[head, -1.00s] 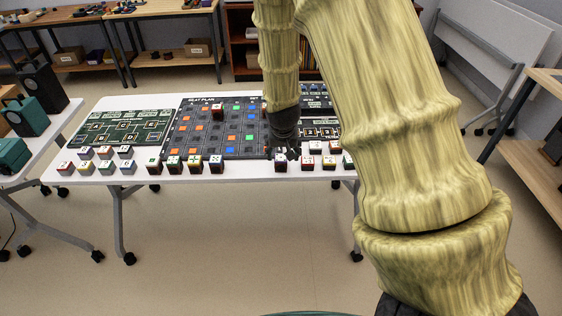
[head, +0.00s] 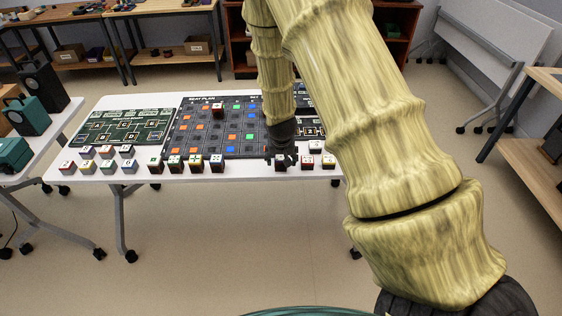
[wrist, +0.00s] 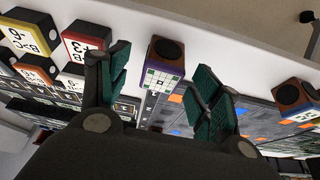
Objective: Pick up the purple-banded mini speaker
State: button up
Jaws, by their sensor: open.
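The purple-banded mini speaker (wrist: 165,66) shows in the wrist view as a small brown block with a dark round cone on one face, a purple band and a white face with a green grid. My gripper (wrist: 160,84) is open, with one finger pad on each side of the speaker and visible gaps between. In the head view my gripper (head: 281,157) is low over the near table edge, and the small block at its fingers (head: 280,163) is partly covered by them.
Other mini speakers stand close by: a red-banded one (wrist: 88,40), a yellow-banded one (wrist: 34,32) and a brown one with a blue-marked face (wrist: 294,98). Several more line the near edge of the white table (head: 230,176). A dark seat-plan board (head: 205,140) lies behind them.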

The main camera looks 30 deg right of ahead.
aim_at(281, 158)
jog(key=shift+w+p+x, duration=0.25)
jog(key=shift+p+x, duration=0.1)
jog(key=shift+x, duration=1.35)
jog(key=shift+r, duration=0.1)
jog(key=c, duration=1.1)
jog(key=shift+c, duration=0.2)
jog(key=shift+r, duration=0.15)
